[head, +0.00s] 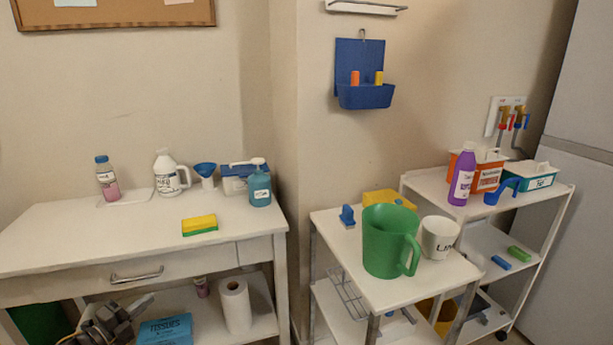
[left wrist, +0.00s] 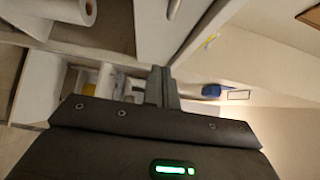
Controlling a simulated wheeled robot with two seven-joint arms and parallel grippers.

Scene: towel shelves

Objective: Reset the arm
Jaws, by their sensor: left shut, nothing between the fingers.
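My left gripper (head: 108,322) shows at the lower left of the head view, low in front of the white table's lower shelf. It also shows in the left wrist view (left wrist: 158,75), where its fingers are together with nothing between them. It is apart from the objects around it. The arm behind it is mostly out of the head view. My right gripper is in neither view.
A white table (head: 50,238) with a drawer carries bottles and a yellow-green sponge (head: 199,225). Its lower shelf holds a paper roll (head: 235,305) and a blue tissue box (head: 165,330). A white cart (head: 400,290) bears a green pitcher (head: 388,240). Another shelf (head: 555,195) stands right.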

